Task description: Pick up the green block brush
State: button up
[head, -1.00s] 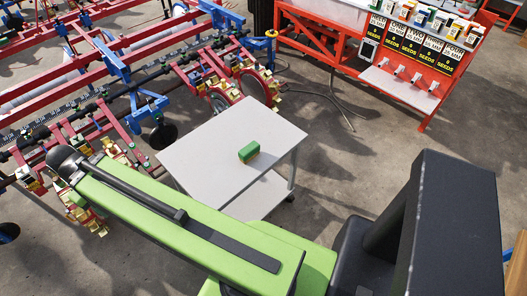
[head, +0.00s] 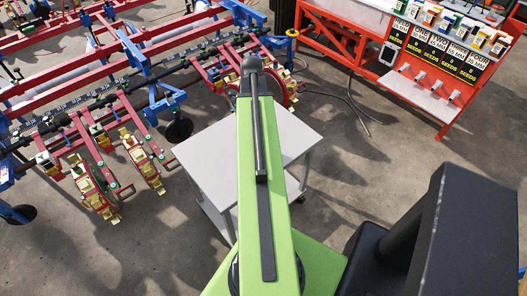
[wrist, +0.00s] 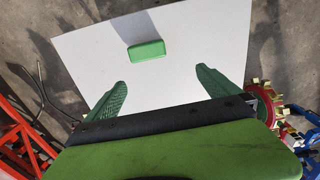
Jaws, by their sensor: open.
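The green block brush (wrist: 147,51) lies on the white tabletop (wrist: 185,85) in the wrist view, ahead of my gripper and between the lines of its fingers. Only its green top and side show there. My gripper (wrist: 162,90) is open and empty, its two green textured fingers spread wide, apart from the brush. In the head view the tabletop (head: 210,160) shows on both sides of my arm, which hides the brush. My gripper is not visible in the head view.
A red and blue farm implement (head: 110,110) with metal wheels stands behind and left of the table. A red seed display (head: 440,65) stands at the back right. Open concrete floor (head: 350,150) lies to the table's right.

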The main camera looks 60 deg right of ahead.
jog(key=s+f+b, duration=0.1)
jog(key=f+b, duration=0.3)
jog(key=d+f+b, duration=0.1)
jog(key=f+b, duration=0.3)
jog(key=s+d+f+b, duration=0.1)
jog(key=f+b, duration=0.3)
jog(key=shift+s+d+f, duration=0.1)
jog(key=shift+s+f, duration=0.15)
jog(key=shift+s, duration=0.05)
notch_tip(320, 180, down, 5)
jog(key=b, duration=0.5)
jog(key=shift+s+d+f+b, duration=0.1)
jog(key=shift+f+b, duration=0.05)
jog(key=shift+b, duration=0.2)
jog(key=shift+r, duration=0.2)
jog(key=c, duration=1.2)
jog(key=shift+r+p, duration=0.55)
jog(key=shift+p, duration=0.15)
notch_tip(320, 180, up, 4)
jog(key=p, duration=0.4)
jog(key=s+d+r+p, duration=0.2)
jog(key=s+r+p, duration=0.4)
jog(key=s, duration=0.5)
jog(key=shift+s, duration=0.25)
